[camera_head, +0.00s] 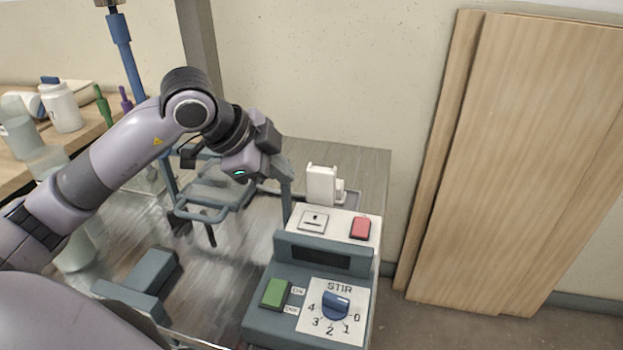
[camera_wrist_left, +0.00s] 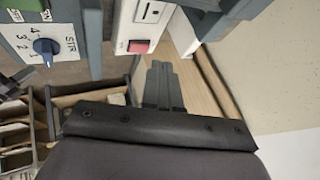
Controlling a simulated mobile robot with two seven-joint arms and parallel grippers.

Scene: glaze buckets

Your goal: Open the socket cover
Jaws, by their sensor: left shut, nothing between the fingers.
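A white upright piece (camera_head: 322,185) with small prongs on top stands at the back of the control box; it looks like the raised socket cover, but I cannot be certain. A pale plate with a dark slot (camera_head: 313,221) lies on the box's white top in front of it, and the slotted plate also shows in the wrist view (camera_wrist_left: 152,13). My left gripper (camera_head: 287,205) points down at the box's back left, left of the white piece and apparently apart from it. Its grey fingers (camera_wrist_left: 158,75) are together and empty. My right gripper is not in view.
The control box (camera_head: 258,325) carries a red button (camera_head: 360,228), a green switch (camera_head: 275,293) and a blue STIR dial (camera_head: 336,305). A blue-grey frame (camera_head: 205,212) stands left of my gripper. Wooden boards (camera_head: 530,160) lean on the wall at right.

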